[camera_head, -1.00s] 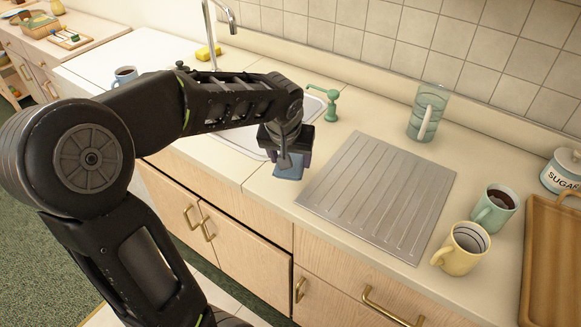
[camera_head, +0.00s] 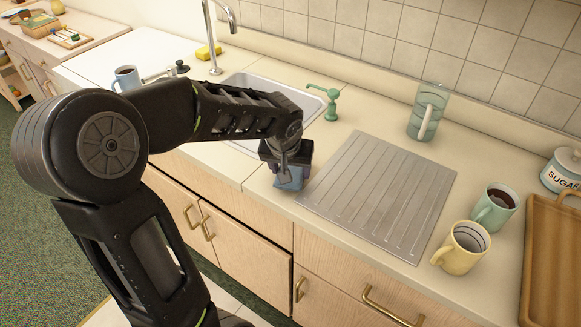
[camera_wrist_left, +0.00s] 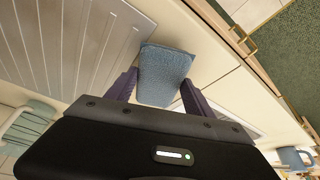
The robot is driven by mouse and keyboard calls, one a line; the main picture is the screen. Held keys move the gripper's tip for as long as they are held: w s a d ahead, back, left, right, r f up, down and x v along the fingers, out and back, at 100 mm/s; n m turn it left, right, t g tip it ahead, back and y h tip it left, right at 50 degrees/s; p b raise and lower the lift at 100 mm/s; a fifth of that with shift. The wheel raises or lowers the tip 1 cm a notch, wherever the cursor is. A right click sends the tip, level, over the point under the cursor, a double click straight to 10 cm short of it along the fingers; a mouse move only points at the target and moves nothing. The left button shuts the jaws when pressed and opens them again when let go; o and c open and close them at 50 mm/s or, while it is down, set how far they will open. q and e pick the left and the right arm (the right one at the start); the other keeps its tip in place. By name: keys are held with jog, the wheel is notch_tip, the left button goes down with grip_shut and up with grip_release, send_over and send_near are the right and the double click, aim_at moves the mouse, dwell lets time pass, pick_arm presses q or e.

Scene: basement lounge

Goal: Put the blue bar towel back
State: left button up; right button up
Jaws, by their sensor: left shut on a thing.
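The blue bar towel (camera_head: 291,178) is a small folded blue cloth. My left gripper (camera_head: 286,165) is shut on it, between the sink (camera_head: 240,145) and the ribbed metal drainboard (camera_head: 385,190), near the counter's front edge. In the left wrist view the towel (camera_wrist_left: 166,72) sticks out past the two fingers of the gripper (camera_wrist_left: 153,88). The fingers hide part of it. I cannot tell whether the towel touches the counter. My right gripper is not in view.
A green soap pump (camera_head: 330,103) stands behind the gripper. A glass pitcher (camera_head: 427,112) stands behind the drainboard. A yellow mug (camera_head: 462,248), a green mug (camera_head: 495,208) and a wooden tray (camera_head: 550,265) are at right. A blue mug (camera_head: 127,79) is at left. The drainboard is bare.

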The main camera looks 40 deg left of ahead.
pick_arm(q)
jog(key=shift+f, duration=0.35)
jog(key=o, duration=1.2)
jog(key=shift+r, duration=0.15)
jog(key=shift+r+p, duration=0.4)
jog(key=shift+r, duration=0.2)
jog(key=v, duration=1.1)
jog(key=shift+s+d+r+b, duration=0.1)
jog(key=shift+s+r+b, duration=0.15)
jog(key=shift+b, duration=0.15)
jog(key=shift+w, duration=0.1)
